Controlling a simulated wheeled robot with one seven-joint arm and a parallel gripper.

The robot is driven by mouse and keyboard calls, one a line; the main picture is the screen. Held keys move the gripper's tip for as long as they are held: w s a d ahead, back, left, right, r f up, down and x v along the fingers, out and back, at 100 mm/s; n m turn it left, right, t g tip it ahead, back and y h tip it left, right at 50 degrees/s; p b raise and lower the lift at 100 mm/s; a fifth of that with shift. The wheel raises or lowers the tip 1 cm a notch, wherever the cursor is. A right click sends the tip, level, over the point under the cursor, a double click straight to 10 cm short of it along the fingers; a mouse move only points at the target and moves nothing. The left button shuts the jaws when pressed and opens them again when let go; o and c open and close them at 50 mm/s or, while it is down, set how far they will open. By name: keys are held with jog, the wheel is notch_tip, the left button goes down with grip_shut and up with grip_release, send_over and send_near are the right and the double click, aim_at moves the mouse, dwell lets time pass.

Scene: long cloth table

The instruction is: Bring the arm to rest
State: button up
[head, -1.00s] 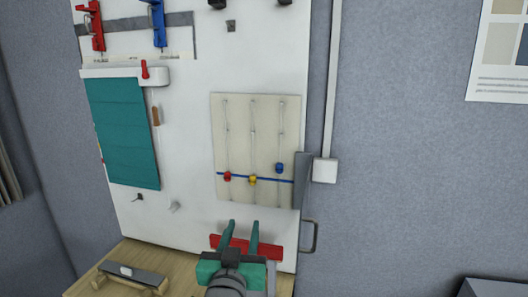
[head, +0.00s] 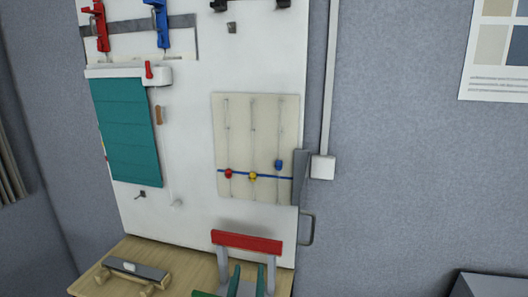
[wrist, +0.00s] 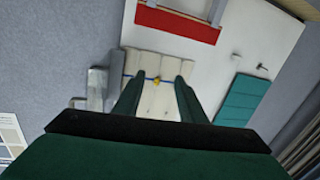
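My gripper (head: 248,276) is at the bottom edge of the head view, in front of the wooden bench and below the red bar (head: 247,241). Its two green fingers stand apart with nothing between them. The wrist view also shows the gripper (wrist: 156,82) open and empty, with the white board beyond it. The rest of my arm is cut off below the head view.
A white board (head: 190,215) holds a beige panel (head: 270,130) with red, yellow and blue beads, a teal blind (head: 127,130), and red and blue clamps. A metal handle (head: 307,229) sticks out at its right edge. A wooden block piece (head: 133,272) lies on the bench (head: 190,265).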

jog(key=s+d+f+n+g+y, duration=0.1)
jog(key=s+d+f, duration=0.2)
jog(key=s+f, duration=1.75)
jog(key=s, duration=0.8)
jog(key=s+f+m+g, duration=0.1)
jog(key=s+f, duration=0.2)
jog(key=s, duration=0.8)
jog(key=shift+s+d, duration=0.35)
jog(key=shift+d, duration=0.1)
